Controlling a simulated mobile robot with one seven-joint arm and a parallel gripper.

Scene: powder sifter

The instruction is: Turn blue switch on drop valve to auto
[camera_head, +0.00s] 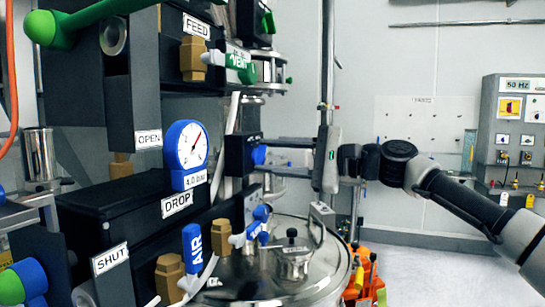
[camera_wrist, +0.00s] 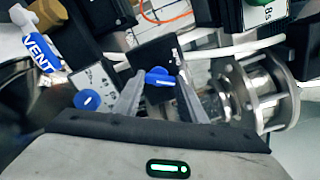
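A blue switch (camera_head: 259,154) sticks out from the face of a dark box (camera_head: 246,146). It also shows in the wrist view (camera_wrist: 158,77), on a black panel. My gripper (camera_head: 266,157) comes from the right with its fingers pointing at this switch. In the wrist view my gripper (camera_wrist: 160,75) is open, one fingertip on each side of the switch. There are gaps beside the switch, and I cannot tell if either finger touches it. Any auto marking is too small to read. The DROP label (camera_head: 177,205) is on a black box left of the switch.
A second blue knob (camera_wrist: 87,99) sits on a pale plate left of my fingers. A blue VENT handle (camera_wrist: 40,52) is further left. A lidded steel vessel (camera_head: 290,262) and a blue AIR handle (camera_head: 192,244) lie below. A control panel (camera_head: 513,130) stands at right.

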